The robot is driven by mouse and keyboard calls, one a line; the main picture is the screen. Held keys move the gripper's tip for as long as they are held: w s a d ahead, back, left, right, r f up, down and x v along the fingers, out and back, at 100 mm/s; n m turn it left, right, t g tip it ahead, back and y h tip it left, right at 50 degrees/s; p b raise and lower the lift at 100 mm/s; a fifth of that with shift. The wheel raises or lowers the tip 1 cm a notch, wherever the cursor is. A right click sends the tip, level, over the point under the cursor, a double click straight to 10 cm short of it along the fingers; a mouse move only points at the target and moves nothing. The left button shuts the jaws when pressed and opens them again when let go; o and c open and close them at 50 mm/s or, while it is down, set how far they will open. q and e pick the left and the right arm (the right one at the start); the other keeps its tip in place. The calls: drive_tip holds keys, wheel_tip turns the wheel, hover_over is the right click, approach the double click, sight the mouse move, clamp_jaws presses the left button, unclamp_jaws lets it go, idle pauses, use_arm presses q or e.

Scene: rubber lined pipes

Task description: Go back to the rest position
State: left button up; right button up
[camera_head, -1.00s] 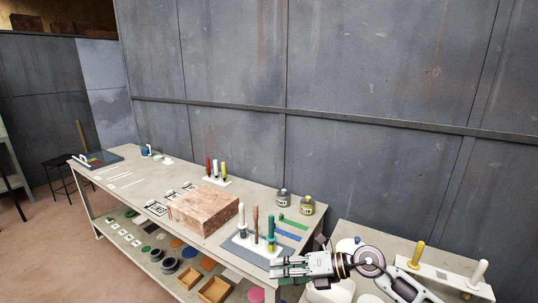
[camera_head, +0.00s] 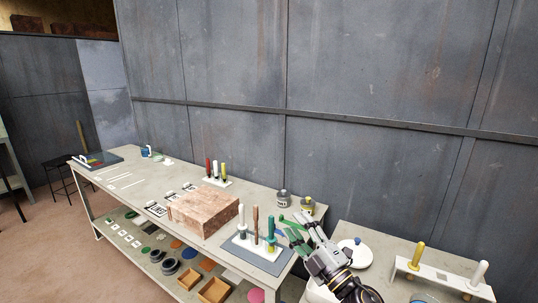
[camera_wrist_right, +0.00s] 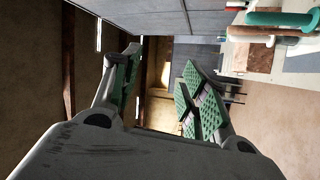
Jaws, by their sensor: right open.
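My right gripper (camera_head: 297,229) is in the lower right of the head view, over the right end of the long workbench (camera_head: 131,196) and beside a grey mat with upright handled tools. Its green-padded fingers are spread apart with nothing between them. In the right wrist view the two fingers (camera_wrist_right: 155,95) also stand apart and empty. My left gripper is not in view.
A grey mat (camera_head: 270,265) holds upright handles, including a teal one (camera_head: 271,231). A brick block (camera_head: 203,211) sits left of it. Two cans (camera_head: 283,197) stand behind. A side table (camera_head: 385,232) carries a rack with yellow (camera_head: 417,254) and white (camera_head: 478,273) handles.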

drive_tip(key=s+d+f+m+g+h, duration=0.4)
drive_tip(key=d+f+m+h, duration=0.9)
drive_tip(key=f+m, duration=0.2)
drive_tip(key=s+d+f+m+g+y, duration=0.1)
drive_tip(key=s+f+m+g, duration=0.1)
drive_tip(key=s+f+g, duration=0.6)
drive_tip(key=s+f+m+g, duration=0.2)
drive_tip(key=s+f, duration=0.4)
drive_tip(key=s, duration=0.6)
drive_tip(key=s+d+f+g, duration=0.1)
drive_tip(key=s+f+g, duration=0.15)
drive_tip(key=f, duration=3.15)
drive_tip(key=s+d+f, duration=0.2)
drive_tip(key=s+f, duration=0.7)
drive_tip(key=s, duration=0.2)
drive_tip(key=s+d+f+n, duration=0.1)
drive_tip(key=s+d+f, duration=0.2)
drive_tip(key=s+f, duration=0.7)
drive_tip(key=shift+s+d+f, duration=0.15)
drive_tip(key=shift+s, duration=0.5)
